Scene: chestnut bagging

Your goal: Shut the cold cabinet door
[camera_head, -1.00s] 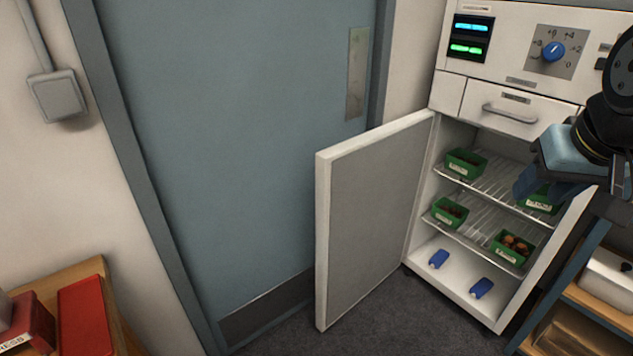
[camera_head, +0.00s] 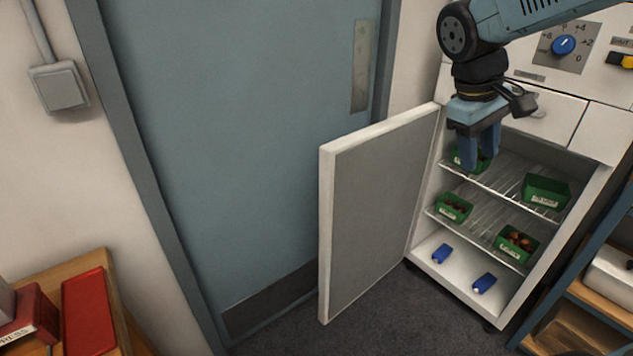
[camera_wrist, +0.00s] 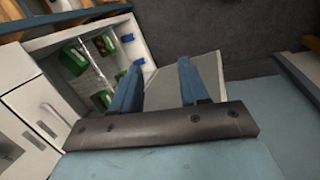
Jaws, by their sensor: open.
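The cold cabinet door (camera_head: 372,215) stands wide open, swung out to the left of the cabinet (camera_head: 428,285), with its grey inner panel facing me. The door also shows in the wrist view (camera_wrist: 208,82), beyond and between the fingers. My gripper (camera_head: 479,168) is open and empty, pointing down in front of the cabinet's opening, right of the door and apart from it. In the head view it partly hides the upper left green tray (camera_head: 456,160). In the wrist view my gripper (camera_wrist: 157,82) shows two blue fingers spread apart.
Green trays of chestnuts (camera_head: 517,243) sit on the wire shelves; two blue items (camera_head: 484,283) lie on the cabinet floor. A closed drawer (camera_head: 560,118) is above. A blue room door (camera_head: 230,130) stands behind the cabinet door. A shelf rack (camera_head: 590,300) is at right. Dark floor lies in front.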

